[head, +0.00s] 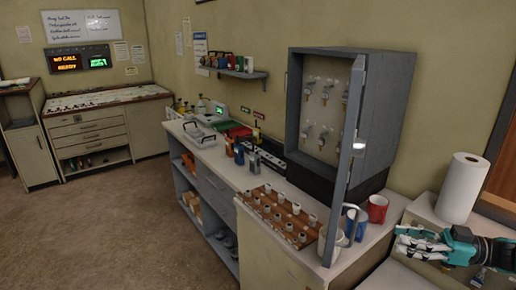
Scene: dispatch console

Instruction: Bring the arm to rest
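My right gripper (418,243), teal with white fingers, comes in at the lower right and points left. It is over the pale counter below the paper towel roll, to the right of the mugs. Its fingers overlap in this view, so I cannot tell whether they are open or shut. I see nothing clearly held in it. My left gripper is not in view.
A red mug (377,208) and a blue mug (356,224) stand left of my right gripper. The grey key cabinet (387,120) has its door (344,165) swung out toward the front. A paper towel roll (459,188) stands behind the gripper. The floor (110,235) at left is clear.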

